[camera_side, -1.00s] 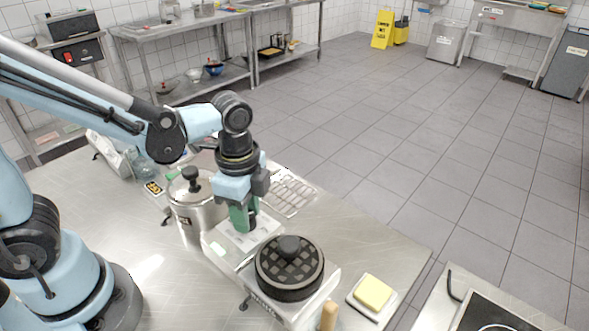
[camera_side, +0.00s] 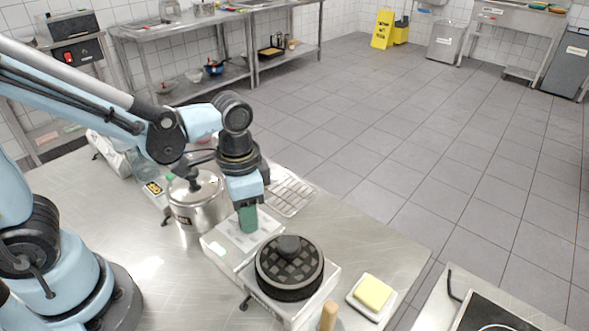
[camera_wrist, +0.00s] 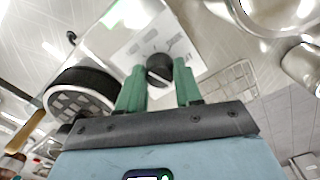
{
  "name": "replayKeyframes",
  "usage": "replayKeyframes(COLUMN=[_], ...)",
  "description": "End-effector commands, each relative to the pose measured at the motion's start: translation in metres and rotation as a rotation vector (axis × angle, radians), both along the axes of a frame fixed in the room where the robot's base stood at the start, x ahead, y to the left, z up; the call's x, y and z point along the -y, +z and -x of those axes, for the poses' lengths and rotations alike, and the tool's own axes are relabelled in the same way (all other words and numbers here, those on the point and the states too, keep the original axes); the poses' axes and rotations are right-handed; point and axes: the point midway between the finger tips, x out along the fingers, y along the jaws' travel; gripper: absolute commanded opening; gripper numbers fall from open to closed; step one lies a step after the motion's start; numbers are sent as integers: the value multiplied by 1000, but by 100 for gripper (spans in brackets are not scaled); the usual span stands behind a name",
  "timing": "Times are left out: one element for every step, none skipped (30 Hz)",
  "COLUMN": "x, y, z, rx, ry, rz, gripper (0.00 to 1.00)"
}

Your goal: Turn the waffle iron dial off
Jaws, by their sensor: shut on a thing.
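The waffle iron stands on the steel table, with a round black grid-topped plate (camera_side: 289,270) on a silver body. Its pale control panel (camera_side: 228,247) lies beside the plate, and printed marks show on it in the wrist view. The black round dial (camera_wrist: 159,70) with a light pointer line sits on this panel. My gripper (camera_side: 247,226) points down over the panel. In the wrist view its green fingers (camera_wrist: 159,64) are shut on the dial, one on each side. In the side view the fingers hide the dial. I cannot read which mark the pointer meets.
A steel pot (camera_side: 195,205) with a black-knobbed lid stands close to the left of my gripper. A wire rack (camera_side: 290,194) lies behind it. A yellow block on a small tray (camera_side: 361,306) sits at the right.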

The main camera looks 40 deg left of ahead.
Motion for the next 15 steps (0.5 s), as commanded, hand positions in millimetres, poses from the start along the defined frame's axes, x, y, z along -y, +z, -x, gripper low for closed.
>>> replayKeyframes(x=[0, 0, 0, 0, 0, 0, 0, 0, 0, 0, 0, 0, 0, 0, 0], y=[0, 0, 0, 0, 0, 0, 0, 0, 0, 0, 0, 0, 0, 0, 0], z=[0, 0, 0, 0, 0, 0, 0, 0, 0, 0, 0, 0, 0, 0, 0], rx=[-1, -1, -1, -1, -1, -1, -1, -1, -1, -1, -1, 0, 0, 0, 0], ry=[43, 71, 110, 138, 166, 205, 233, 261, 300, 328, 356, 394, 422, 450, 486], rz=[0, 0, 0, 0, 0, 0, 0, 0, 0, 0, 0, 0, 0, 0, 0], gripper=[4, 4, 4, 4, 4, 4, 4, 4, 4, 4, 4, 4, 4, 4, 4])
